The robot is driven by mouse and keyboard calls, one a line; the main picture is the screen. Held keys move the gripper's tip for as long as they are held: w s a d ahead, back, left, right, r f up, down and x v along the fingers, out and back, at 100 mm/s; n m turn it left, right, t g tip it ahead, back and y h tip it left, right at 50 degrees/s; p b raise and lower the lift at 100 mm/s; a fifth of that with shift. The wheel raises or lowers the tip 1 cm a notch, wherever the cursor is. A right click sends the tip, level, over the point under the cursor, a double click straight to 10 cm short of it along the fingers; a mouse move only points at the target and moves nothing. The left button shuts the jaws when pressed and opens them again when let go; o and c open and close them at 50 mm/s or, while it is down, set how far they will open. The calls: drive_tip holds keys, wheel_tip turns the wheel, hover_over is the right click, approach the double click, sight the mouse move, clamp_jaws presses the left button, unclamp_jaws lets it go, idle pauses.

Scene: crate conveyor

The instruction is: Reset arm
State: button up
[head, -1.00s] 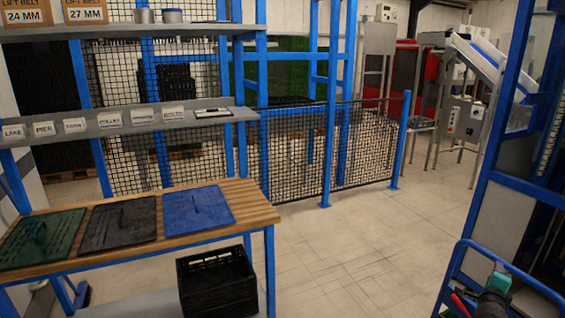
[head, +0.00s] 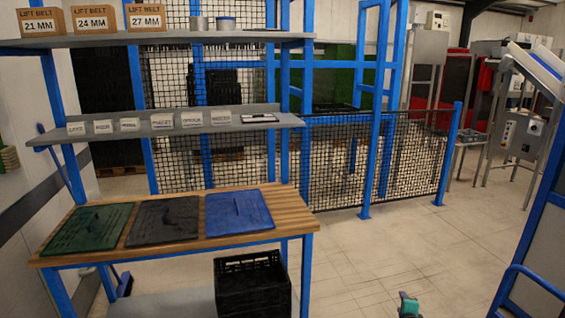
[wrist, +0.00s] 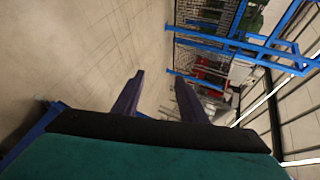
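In the wrist view my gripper (wrist: 159,80) has its two dark fingers spread apart with nothing between them, and bare floor shows past the tips. The wrist picture is turned on its side. In the head view only a small teal part of my arm shows at the bottom edge, right of centre. The gripper's fingers cannot be made out there. My gripper touches nothing that I can see.
A wooden-topped bench (head: 293,220) with green (head: 90,228), black (head: 163,221) and blue lids (head: 238,212) stands left. A black crate (head: 252,288) sits low at its right end. A mesh fence (head: 410,150) stands behind. The tiled floor (head: 400,250) right of the bench is clear.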

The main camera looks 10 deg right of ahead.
drive_tip(key=w+a+f+n+g+y, duration=0.1)
drive_tip(key=a+f+n+y, duration=0.3)
drive_tip(key=a, duration=0.6)
drive_tip(key=a+f+n+y, duration=0.1)
drive_tip(key=a+f+n, duration=0.1)
drive_tip(key=a+f, duration=0.6)
drive_tip(key=w+a+f+n+g+y, duration=0.1)
drive_tip(key=a+f+n+y, duration=0.2)
drive_tip(key=a, duration=0.9)
drive_tip(key=s+a+f+n+g+y, duration=0.1)
drive_tip(key=s+a+f+n, duration=0.15)
drive_tip(key=a, duration=0.25)
drive_tip(key=s+a+f+n+g+y, duration=0.1)
drive_tip(key=s+a+f+g, duration=0.15)
drive_tip(key=a, duration=0.25)
drive_tip(key=s+a+f+n+g, duration=0.3)
drive_tip(key=s+a+f, duration=0.1)
drive_tip(key=s, duration=0.5)
drive_tip(key=s+a+f+n+g, duration=0.3)
drive_tip(key=s+a+f+n, duration=0.15)
drive_tip(key=s, duration=0.35)
drive_tip(key=s+d+n+g+h, duration=0.1)
drive_tip(key=s+d+g, duration=0.1)
drive_tip(key=s, duration=0.5)
drive_tip(key=s+d+n+g+h, duration=0.2)
drive_tip(key=s+d+g, duration=0.1)
drive_tip(key=s, duration=0.4)
drive_tip(key=shift+s+d+r+n+g+h, duration=0.15)
drive_tip(key=shift+d+r+n+g+h, duration=0.2)
drive_tip(key=shift+d, duration=0.35)
